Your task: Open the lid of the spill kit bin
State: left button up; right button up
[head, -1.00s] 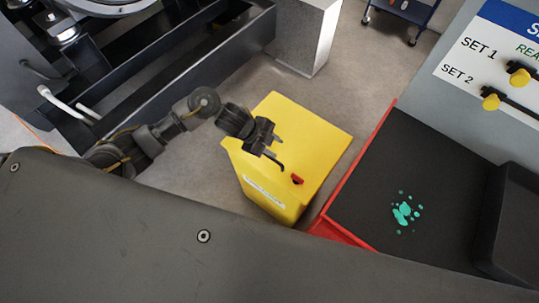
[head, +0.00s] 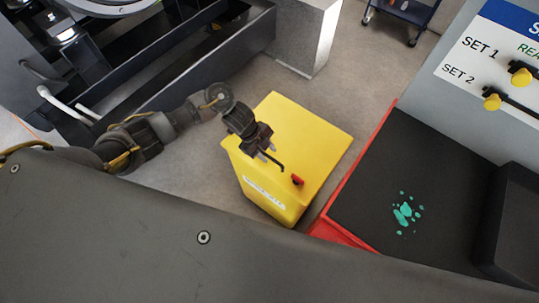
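The yellow spill kit bin (head: 310,135) stands on the floor in the middle of the head view, its lid down. A red latch (head: 298,180) sits near the lid's front edge. A thin dark handle (head: 281,167) shows on the lid beside the latch, its far end hidden by my gripper. My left gripper (head: 267,153) is over the lid, its two fingers close together on either side of the handle, and looks shut on it. My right gripper is not in view.
A red-edged cabinet with a black top mat (head: 365,205) stands close on the bin's right. A dark steel frame (head: 180,85) lies at the upper left, and a pale block (head: 303,40) stands behind. Grey floor (head: 350,85) is clear behind the bin.

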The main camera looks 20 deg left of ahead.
pick_arm(q)
jog(key=shift+x, duration=1.3)
jog(key=shift+c, duration=0.4)
grip_shut()
